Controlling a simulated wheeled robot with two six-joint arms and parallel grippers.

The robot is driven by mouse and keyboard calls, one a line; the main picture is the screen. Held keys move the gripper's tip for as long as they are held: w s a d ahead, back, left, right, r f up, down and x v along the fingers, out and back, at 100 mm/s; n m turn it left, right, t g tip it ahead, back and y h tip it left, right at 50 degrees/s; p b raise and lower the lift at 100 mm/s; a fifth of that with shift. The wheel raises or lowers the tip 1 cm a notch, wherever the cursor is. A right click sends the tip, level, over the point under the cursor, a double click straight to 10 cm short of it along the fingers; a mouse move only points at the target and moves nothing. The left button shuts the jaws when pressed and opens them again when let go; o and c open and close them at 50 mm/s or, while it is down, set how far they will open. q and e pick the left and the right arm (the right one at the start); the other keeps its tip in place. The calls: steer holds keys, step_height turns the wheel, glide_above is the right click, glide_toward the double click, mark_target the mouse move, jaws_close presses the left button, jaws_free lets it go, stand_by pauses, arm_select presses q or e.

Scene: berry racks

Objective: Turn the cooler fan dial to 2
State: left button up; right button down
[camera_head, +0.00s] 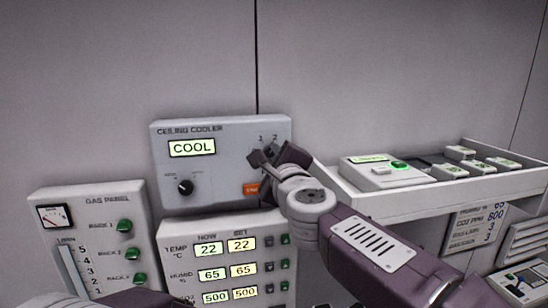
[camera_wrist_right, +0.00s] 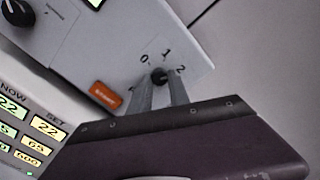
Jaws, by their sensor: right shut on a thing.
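The ceiling cooler panel (camera_head: 220,135) is a grey box on the wall with a lit display (camera_head: 192,148) reading COOL. Its fan dial (camera_wrist_right: 159,75) is a small black knob in the right wrist view, with the marks 0, 1 and 2 around it. My right gripper (camera_wrist_right: 163,82) is shut on the fan dial, one finger on each side. In the head view my right gripper (camera_head: 266,158) covers most of the dial. I cannot tell which mark the dial points at. My left gripper is not in view.
A second black knob (camera_head: 185,187) and an orange button (camera_head: 252,189) sit lower on the cooler panel. Below are a gas panel (camera_head: 105,201) with green knobs and a panel of lit readouts (camera_head: 208,249). A white shelf (camera_head: 440,191) with devices stands right.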

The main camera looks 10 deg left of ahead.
steer(key=shift+r, duration=0.35)
steer(key=c, duration=1.5)
jaws_free()
steer(key=o, duration=0.3)
steer(key=shift+a, duration=0.1)
steer(key=shift+w+a+f, duration=0.2)
steer(key=shift+f, duration=0.05)
steer(key=b+v, duration=0.1)
steer(key=v, duration=0.8)
